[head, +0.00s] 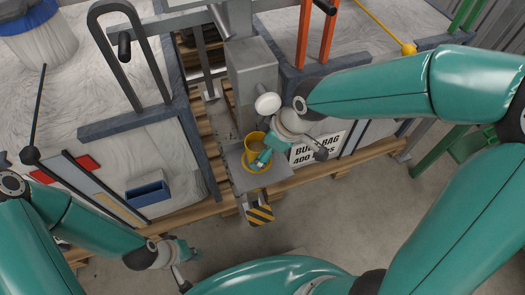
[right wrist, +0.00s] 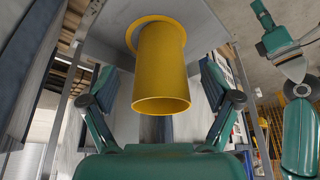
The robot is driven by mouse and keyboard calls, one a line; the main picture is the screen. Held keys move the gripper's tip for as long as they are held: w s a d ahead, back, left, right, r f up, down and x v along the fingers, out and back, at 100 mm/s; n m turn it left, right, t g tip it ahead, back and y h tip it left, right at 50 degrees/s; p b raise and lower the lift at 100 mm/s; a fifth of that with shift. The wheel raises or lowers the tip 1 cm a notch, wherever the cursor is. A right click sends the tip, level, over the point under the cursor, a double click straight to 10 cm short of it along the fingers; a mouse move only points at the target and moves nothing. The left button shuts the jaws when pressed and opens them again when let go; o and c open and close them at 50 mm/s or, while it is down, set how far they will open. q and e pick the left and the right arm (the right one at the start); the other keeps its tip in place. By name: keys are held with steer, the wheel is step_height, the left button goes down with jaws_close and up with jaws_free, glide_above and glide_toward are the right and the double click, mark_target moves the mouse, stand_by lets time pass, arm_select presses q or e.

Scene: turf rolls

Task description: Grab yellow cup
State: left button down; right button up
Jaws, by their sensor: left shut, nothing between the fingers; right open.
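The yellow cup (head: 247,157) stands on a small grey metal shelf (head: 275,174) in the head view. My right gripper (head: 262,158) is at the cup's near right side and hides part of it. In the right wrist view the cup (right wrist: 160,70) appears between the two spread fingers of my right gripper (right wrist: 157,72), with a visible gap on each side. The fingers are open and do not visibly touch it. My left gripper (head: 187,262) is low in the head view, away from the cup, shut and empty.
A grey post (head: 250,75) rises just behind the shelf. Bulk bags on wooden pallets stand to the left and right, one with a white sign (head: 318,148). A blue bin (head: 149,193) is on the left. The concrete floor (head: 330,220) in front is clear.

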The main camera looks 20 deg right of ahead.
steer(key=b+x, duration=0.1)
steer(key=x, duration=0.3)
steer(key=shift+w+a, duration=0.15)
steer(key=shift+r, duration=0.1)
steer(key=c, duration=1.3)
steer(key=shift+o, duration=0.2)
steer(key=shift+r, duration=0.15)
